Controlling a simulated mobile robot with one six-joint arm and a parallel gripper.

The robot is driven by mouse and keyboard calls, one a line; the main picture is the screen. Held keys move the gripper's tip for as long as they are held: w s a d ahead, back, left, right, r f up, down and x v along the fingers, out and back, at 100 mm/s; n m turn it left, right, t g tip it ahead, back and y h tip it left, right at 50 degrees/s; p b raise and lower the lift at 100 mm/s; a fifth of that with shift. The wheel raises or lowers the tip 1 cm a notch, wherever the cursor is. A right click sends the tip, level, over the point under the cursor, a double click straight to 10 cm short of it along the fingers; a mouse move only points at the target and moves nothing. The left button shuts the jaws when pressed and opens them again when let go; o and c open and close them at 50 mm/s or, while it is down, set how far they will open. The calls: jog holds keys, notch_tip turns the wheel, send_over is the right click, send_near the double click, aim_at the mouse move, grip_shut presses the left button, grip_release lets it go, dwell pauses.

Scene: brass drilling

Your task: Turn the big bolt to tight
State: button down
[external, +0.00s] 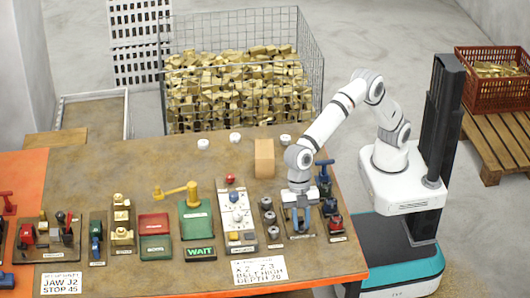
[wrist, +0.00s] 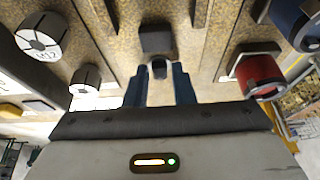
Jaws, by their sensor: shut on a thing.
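My gripper (external: 301,222) points down over a small labelled plate near the right end of the table. In the wrist view its two blue fingers (wrist: 160,88) stand close on either side of a small dark piece (wrist: 159,69). I take this piece to be the head of the big bolt; most of it is hidden. The gripper is shut on it. A dark square block (wrist: 156,40) shows just beyond the fingertips. In the external view the fingers hide the bolt, and how tight it sits cannot be seen.
Dark round pieces with pale faces (external: 270,218) stand in a row left of my gripper; one shows large in the wrist view (wrist: 40,38). A red fixture (external: 333,222) and a blue one (external: 323,172) are close on the right. A tan block (external: 264,158) stands behind.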

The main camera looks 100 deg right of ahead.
jog(key=shift+m, duration=0.3)
jog(key=m, duration=0.1)
jog(key=m+t, duration=0.1)
jog(key=m, duration=0.1)
jog(key=m+t+p, duration=0.1)
jog(key=shift+s+a+r+m, duration=0.1)
jog(key=shift+s+m, duration=0.15)
jog(key=shift+m, duration=0.05)
jog(key=m, duration=0.2)
jog(key=m+t+h+p, duration=0.1)
jog(key=m, duration=0.2)
jog(key=shift+s+a+t+h+p, duration=0.1)
jog(key=shift+t+h+p, duration=0.2)
jog(key=shift+m, duration=0.3)
jog(key=c, duration=1.4)
grip_release()
jog(key=shift+f, duration=0.2)
jog(key=v, duration=0.8)
